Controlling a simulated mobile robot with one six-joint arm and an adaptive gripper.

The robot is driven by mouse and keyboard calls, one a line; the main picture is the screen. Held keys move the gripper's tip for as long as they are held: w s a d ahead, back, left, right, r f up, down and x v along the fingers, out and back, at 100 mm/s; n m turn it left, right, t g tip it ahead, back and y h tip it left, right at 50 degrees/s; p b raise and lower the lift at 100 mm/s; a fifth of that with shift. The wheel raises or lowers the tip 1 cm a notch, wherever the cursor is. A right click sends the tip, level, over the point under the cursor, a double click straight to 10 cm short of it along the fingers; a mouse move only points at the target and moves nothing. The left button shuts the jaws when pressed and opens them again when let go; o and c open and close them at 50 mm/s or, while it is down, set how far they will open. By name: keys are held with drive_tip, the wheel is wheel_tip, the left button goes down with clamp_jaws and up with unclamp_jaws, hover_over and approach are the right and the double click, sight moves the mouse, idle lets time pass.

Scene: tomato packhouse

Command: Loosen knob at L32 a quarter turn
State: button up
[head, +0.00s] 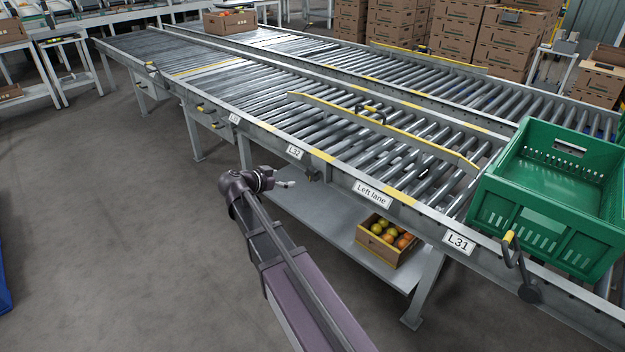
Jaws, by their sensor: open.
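The L32 label (295,152) is a white plate on the near side rail of the conveyor. A small dark knob (314,175) sits on that rail, just right of and below the label. My gripper (287,184) is at the end of my arm, in front of the rail and just left of the knob. It points right toward the knob and looks apart from it, though the small gap is hard to judge. Its fingers are tiny here; they are open and nothing shows between them. The knob's turn angle cannot be read.
A green crate (540,215) stands on the rollers at right, near the L31 label (458,242) and a yellow-tipped crank (510,250). A shelf (325,225) below the rail holds a box of tomatoes (372,245). Yellow-tipped levers (217,125) jut out farther left.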

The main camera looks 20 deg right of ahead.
sight(309, 175)
idle(0.3)
drive_tip(key=b+x, duration=0.5)
drive_tip(key=x, duration=0.7)
drive_tip(key=shift+f, duration=0.15)
drive_tip(key=shift+x, duration=0.8)
drive_tip(key=c, duration=0.9)
